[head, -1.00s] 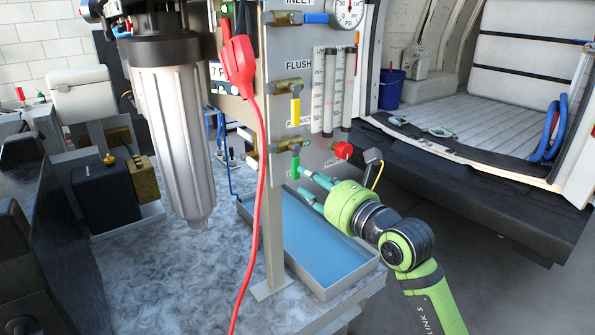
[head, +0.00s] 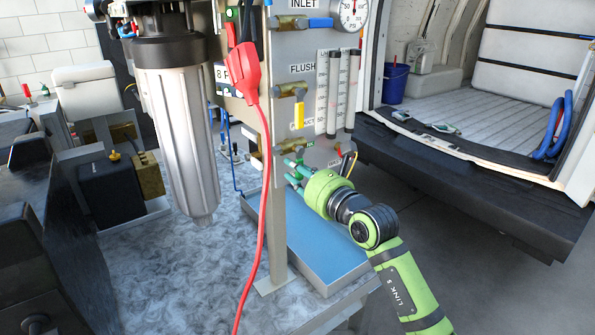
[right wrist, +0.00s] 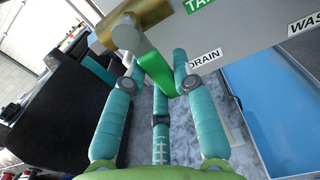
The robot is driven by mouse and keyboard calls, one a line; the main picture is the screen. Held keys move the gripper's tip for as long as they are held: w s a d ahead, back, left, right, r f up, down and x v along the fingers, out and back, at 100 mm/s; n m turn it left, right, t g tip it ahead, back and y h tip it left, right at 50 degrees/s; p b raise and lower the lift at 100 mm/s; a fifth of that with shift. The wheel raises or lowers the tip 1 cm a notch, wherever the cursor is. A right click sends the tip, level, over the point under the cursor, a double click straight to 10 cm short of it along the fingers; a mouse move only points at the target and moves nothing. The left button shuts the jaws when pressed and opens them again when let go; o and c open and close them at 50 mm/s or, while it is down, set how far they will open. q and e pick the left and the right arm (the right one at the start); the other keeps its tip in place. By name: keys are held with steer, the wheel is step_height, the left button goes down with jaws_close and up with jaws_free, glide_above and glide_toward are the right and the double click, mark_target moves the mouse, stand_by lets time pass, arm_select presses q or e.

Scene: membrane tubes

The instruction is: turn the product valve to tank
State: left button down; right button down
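The product valve has a brass body (right wrist: 135,15) on the grey panel and a green lever handle (right wrist: 155,68) that slants down toward the DRAIN label (right wrist: 205,58). A green TANK label (right wrist: 198,5), partly cut off, is above it. My right gripper (right wrist: 153,62) has teal fingers spread on both sides of the handle. The right finger's tip overlaps the handle's edge in the right wrist view; I cannot tell whether it touches. In the head view, my right gripper (head: 292,171) is at the valve and mostly hides the handle. My left gripper is not in view.
The flush valve's yellow handle (head: 298,115) is just above, and the inlet's blue handle (head: 321,22) higher. A blue tray (head: 325,245) lies below. Flow tubes (head: 343,90) are right of the valves.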

steer(key=shift+w+d+f+n+b, duration=0.1)
steer(key=shift+d+n+b, duration=0.1)
steer(key=shift+n+b, duration=0.3)
steer(key=n+b, duration=0.1)
steer(key=b, duration=0.1)
steer(key=d+n+b, duration=0.1)
steer(key=n+b, duration=0.1)
steer(key=w+n+b, duration=0.1)
steer(key=b, duration=0.1)
steer(key=shift+d, duration=0.3)
steer(key=shift+w+d+r+n+b, duration=0.2)
steer(key=shift+r+n+b, duration=0.2)
steer(key=shift+n+b, duration=0.7)
steer(key=c, duration=1.3)
jaws_free()
steer(key=shift+o, duration=0.2)
